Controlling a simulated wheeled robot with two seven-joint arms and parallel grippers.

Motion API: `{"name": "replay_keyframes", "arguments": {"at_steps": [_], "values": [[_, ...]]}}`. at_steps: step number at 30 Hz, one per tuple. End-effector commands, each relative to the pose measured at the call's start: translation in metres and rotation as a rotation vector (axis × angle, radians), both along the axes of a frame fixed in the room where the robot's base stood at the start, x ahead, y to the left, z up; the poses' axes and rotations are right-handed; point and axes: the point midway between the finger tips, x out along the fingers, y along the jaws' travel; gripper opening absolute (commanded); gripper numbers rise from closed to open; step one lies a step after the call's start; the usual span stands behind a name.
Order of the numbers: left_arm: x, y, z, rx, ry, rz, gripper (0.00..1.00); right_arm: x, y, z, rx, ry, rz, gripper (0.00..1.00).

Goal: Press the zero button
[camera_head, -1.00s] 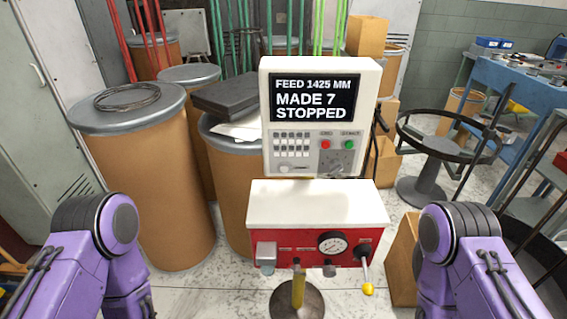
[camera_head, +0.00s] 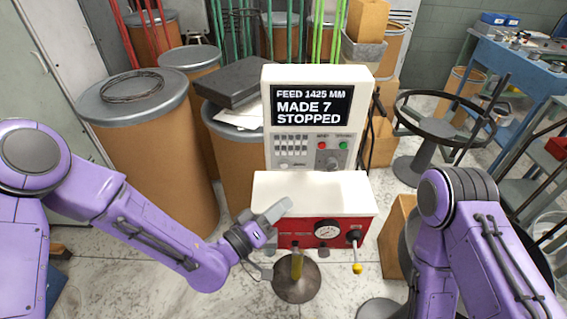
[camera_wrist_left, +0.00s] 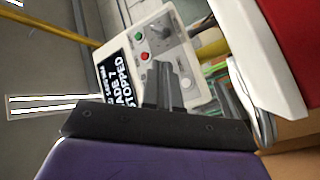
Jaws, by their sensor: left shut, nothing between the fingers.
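The coiler's control panel (camera_head: 353,107) stands upright, its black screen (camera_head: 312,106) reading "FEED 1425 MM, MADE 7, STOPPED". Below the screen are a keypad (camera_head: 291,145), a red button (camera_head: 322,146), a green button (camera_head: 344,146), a grey knob (camera_head: 332,163) and a pale round button (camera_head: 284,166). No label reading zero is legible. My left gripper (camera_head: 284,206) is shut and empty, in front of the white-topped red housing, below the panel and apart from its buttons. In the left wrist view, the fingers (camera_wrist_left: 164,84) point toward the tilted panel (camera_wrist_left: 180,52). My right gripper is out of view.
The red housing (camera_head: 300,227) carries a gauge (camera_head: 327,229) and a yellow-tipped lever (camera_head: 356,268). Brown drums (camera_head: 150,165) stand at left, one topped with coiled wire (camera_head: 132,86). A round-ringed stand (camera_head: 440,115) and blue bench (camera_head: 510,68) are at right.

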Motion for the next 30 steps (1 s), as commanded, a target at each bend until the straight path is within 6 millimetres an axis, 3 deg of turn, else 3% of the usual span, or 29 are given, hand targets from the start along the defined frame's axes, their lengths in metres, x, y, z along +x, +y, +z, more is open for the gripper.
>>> {"name": "replay_keyframes", "arguments": {"at_steps": [8,20,24,30], "values": [[0.004,0.000,-0.001,0.002,0.002,0.002,0.00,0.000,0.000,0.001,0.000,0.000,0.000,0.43],[0.058,0.001,-0.001,0.003,0.002,0.003,0.00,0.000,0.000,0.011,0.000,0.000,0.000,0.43],[0.075,0.000,-0.004,0.004,0.002,0.001,0.00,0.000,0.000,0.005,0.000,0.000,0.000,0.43],[0.087,0.000,-0.002,0.002,0.004,0.001,0.00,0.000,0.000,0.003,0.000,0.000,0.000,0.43]]}}
